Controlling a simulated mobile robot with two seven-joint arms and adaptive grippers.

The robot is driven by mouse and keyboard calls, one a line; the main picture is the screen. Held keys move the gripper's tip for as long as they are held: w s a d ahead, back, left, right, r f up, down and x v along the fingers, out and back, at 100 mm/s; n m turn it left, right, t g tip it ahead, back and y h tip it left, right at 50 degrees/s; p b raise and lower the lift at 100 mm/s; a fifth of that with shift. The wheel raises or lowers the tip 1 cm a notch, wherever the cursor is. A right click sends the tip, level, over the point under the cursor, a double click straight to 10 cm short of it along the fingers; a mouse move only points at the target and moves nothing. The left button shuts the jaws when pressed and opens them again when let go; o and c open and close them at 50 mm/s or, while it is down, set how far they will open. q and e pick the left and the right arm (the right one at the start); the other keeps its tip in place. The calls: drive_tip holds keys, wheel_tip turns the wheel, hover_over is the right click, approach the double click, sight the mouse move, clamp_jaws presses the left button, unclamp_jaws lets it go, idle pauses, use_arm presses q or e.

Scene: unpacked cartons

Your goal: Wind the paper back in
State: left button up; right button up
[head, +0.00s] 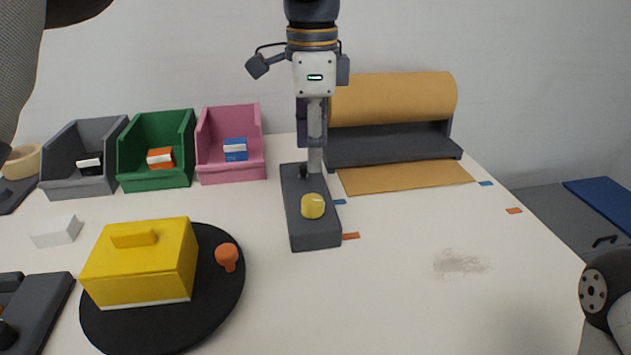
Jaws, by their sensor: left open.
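The brown paper roll (395,97) lies in a dark holder (400,148) at the back right. A flat strip of paper (405,178) comes out of its front onto the table, its front edge near the blue tape marks. A dark grey box (315,233) with a yellow knob (313,206) on top stands left of the strip. My left gripper (311,165) points down over the back end of this box, open, with no object visible between its fingers. Its fingers overlap in this view, so whether they touch the box is unclear. My right gripper is out of view.
Blue tape (485,183) and orange tape (514,210) mark the table. Grey, green (155,180) and pink (232,172) bins stand at the back left. A yellow box (142,265) and an orange knob (227,254) sit on a black disc (170,327).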

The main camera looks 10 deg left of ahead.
sight(312, 200)
use_arm(q)
wheel_tip(312, 200, down, 10)
drive_tip(key=shift+s+r, duration=0.1)
drive_tip(key=shift+c, duration=0.2)
drive_tip(key=c, duration=1.1)
